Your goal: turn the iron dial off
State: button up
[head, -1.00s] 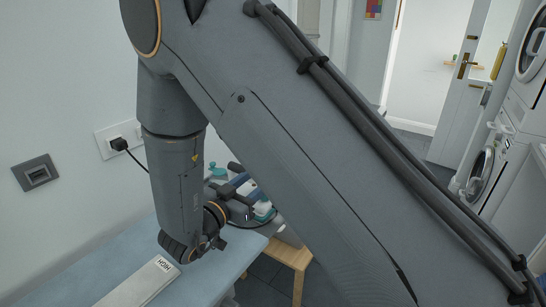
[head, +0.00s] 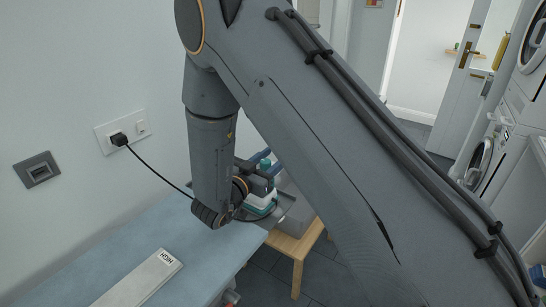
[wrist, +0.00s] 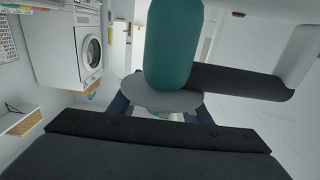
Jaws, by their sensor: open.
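The iron (head: 262,205), with teal and white parts, is at the far end of the blue ironing board (head: 150,235) in the head view, largely hidden behind my arm. My gripper (head: 262,175) is by the iron, partly hidden by my forearm. In the wrist view, my open gripper (wrist: 162,110) shows as dark blue pieces on both sides of a pale grey disc (wrist: 160,95). A teal rounded cylinder (wrist: 172,45) stands out close above that disc. I cannot tell whether either is the dial, or whether my gripper touches anything.
A wooden stool (head: 298,245) stands beside the board. Washing machines (head: 490,150) are at the right.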

jog(key=c, duration=1)
jog(key=shift+c, duration=0.2)
